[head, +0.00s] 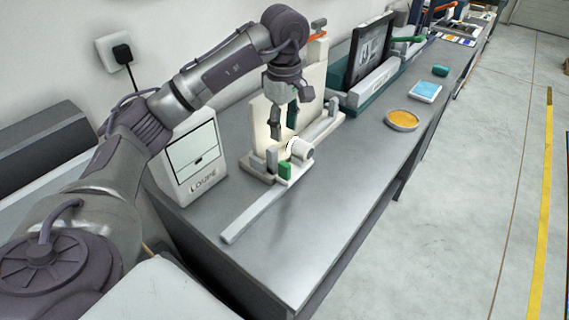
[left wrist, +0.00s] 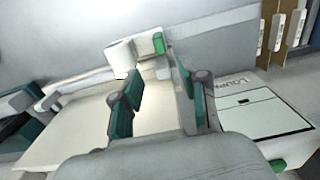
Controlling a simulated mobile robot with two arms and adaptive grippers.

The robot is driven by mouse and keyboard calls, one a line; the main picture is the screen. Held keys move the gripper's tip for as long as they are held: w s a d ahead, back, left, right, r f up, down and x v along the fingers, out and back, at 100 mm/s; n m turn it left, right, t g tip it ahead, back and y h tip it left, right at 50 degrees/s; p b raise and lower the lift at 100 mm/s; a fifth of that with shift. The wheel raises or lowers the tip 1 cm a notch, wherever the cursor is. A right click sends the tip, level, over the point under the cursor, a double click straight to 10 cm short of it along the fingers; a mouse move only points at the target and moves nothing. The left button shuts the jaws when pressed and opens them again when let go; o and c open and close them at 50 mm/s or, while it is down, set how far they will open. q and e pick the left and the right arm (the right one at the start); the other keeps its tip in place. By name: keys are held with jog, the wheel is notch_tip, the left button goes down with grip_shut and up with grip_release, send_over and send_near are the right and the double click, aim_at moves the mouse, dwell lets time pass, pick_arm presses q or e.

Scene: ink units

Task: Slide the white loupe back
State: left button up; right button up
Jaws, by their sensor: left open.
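The white loupe (head: 301,149) is a short white cylinder on a carriage with a green block (head: 285,170). It sits partway along a pale rail (head: 255,212) on the bench. In the left wrist view the loupe (left wrist: 120,57) and its green block (left wrist: 158,43) show just beyond my fingers. My left gripper (head: 284,130) is open and empty, pointing down just above and behind the loupe, apart from it as far as I can see. Its two fingers frame a pale plate in the left wrist view (left wrist: 157,80). My right gripper is not in view.
A white box labelled LOUPE (head: 194,163) stands left of the rail. A pale upright panel (head: 314,75) stands behind it. A dark framed screen (head: 370,50), a yellow dish (head: 402,120) and a blue pad (head: 426,91) lie farther along. The bench front (head: 330,205) is clear.

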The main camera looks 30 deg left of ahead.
aim_at(284, 163)
pick_arm(q)
notch_tip(284, 163, down, 12)
jog(key=shift+f+p, duration=0.1)
jog(key=shift+p, duration=1)
jog(key=c, duration=0.8)
grip_shut()
